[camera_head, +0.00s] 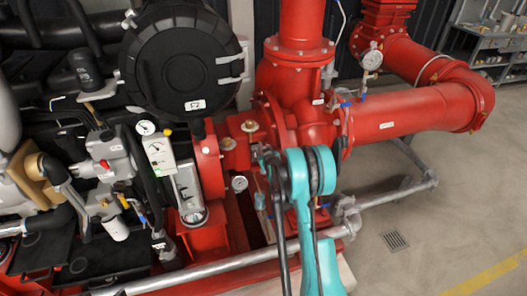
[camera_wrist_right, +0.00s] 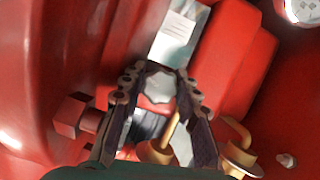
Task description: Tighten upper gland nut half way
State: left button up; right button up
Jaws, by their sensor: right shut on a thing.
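My right arm comes up from the bottom of the head view, and its gripper (camera_head: 266,158) is beside the red pump housing, partly hidden by my teal arm link. In the right wrist view, the right gripper (camera_wrist_right: 158,84) has its two dark, jointed fingers closed around a pale, faceted gland nut (camera_wrist_right: 159,86), one finger on each side. A brass piece (camera_wrist_right: 156,151) stands between the lower parts of the fingers. A second brass fitting (camera_wrist_right: 238,155) is to the right, outside the fingers. In the head view the nut is too small and covered to make out. My left gripper is not in view.
The red pump housing (camera_wrist_right: 40,60) closely surrounds the fingers. A red hex bolt head (camera_wrist_right: 75,115) is near the left finger. A grey pipe (camera_head: 240,262) crosses below.

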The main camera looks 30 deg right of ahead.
dwell(0.3)
jog(key=o, duration=1.2)
jog(key=v, duration=1.2)
